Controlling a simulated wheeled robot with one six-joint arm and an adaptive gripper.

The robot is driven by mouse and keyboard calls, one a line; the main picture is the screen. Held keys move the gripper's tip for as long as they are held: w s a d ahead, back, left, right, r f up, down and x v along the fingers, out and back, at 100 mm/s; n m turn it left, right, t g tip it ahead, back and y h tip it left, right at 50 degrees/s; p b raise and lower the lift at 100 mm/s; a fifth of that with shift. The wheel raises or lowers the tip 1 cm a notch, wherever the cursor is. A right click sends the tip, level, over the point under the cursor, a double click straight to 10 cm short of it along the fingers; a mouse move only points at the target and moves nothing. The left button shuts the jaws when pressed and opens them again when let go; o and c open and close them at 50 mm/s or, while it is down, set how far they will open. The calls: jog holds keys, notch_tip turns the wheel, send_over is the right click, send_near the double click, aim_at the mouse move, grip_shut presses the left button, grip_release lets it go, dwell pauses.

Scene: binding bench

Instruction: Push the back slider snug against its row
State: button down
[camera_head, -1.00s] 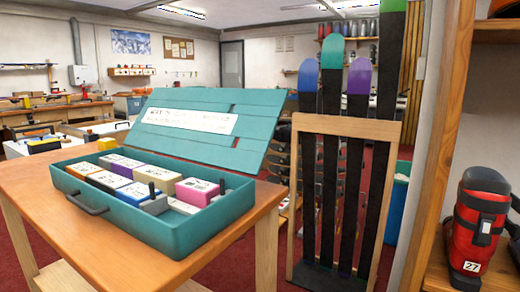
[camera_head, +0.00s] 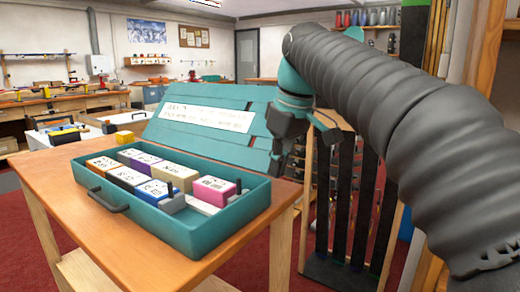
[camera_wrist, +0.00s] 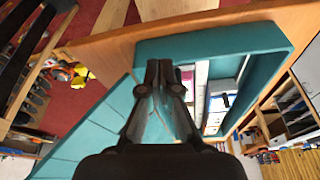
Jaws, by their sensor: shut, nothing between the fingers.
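The teal case (camera_head: 190,238) stands on the wooden table with two rows of labelled blocks. The back row ends at the right with a magenta block (camera_head: 211,190). The back slider, seen mainly as its black post (camera_head: 238,187), stands right of that block near the case's right end; the exact gap is hard to judge. The front slider (camera_head: 171,203) stands beside the blue block (camera_head: 152,191). My gripper (camera_head: 277,166) is shut and empty, above and right of the case's right end. In the wrist view, its fingertips (camera_wrist: 159,68) overlap the case (camera_wrist: 205,45).
The open teal lid (camera_head: 185,135) leans up behind the case. A yellow block (camera_head: 124,137) sits on the table (camera_head: 85,215) behind its left end. A wooden ski rack (camera_head: 392,235) stands right of the table, behind my arm. A handle (camera_head: 108,202) projects from the case's front.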

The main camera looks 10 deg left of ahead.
aim_at(228, 188)
jog(key=a, duration=0.1)
jog(key=a+r+n, duration=0.1)
jog(key=a, duration=0.1)
jog(key=w+a+n, duration=0.1)
jog(key=a, duration=0.1)
jog(key=shift+a+r+g, duration=0.15)
jog(key=shift+r+g, duration=0.05)
jog(key=shift+g, duration=0.2)
jog(key=b+x, duration=0.4)
jog(key=x, duration=0.2)
jog(key=shift+a+f, duration=0.1)
jog(key=shift+f, duration=0.3)
jog(key=shift+w+a+r+p, duration=0.1)
jog(key=shift+w+a+p, duration=0.25)
jog(key=shift+a+p, duration=0.45)
jog(key=shift+w+a+p, duration=0.4)
jog(key=shift+a+p, duration=0.3)
jog(key=shift+a, duration=0.2)
jog(key=shift+w+a+p, duration=0.2)
jog(key=shift+a+p, duration=0.2)
jog(key=shift+a, duration=0.15)
jog(key=shift+s+d, duration=0.3)
jog(key=shift+d, duration=0.45)
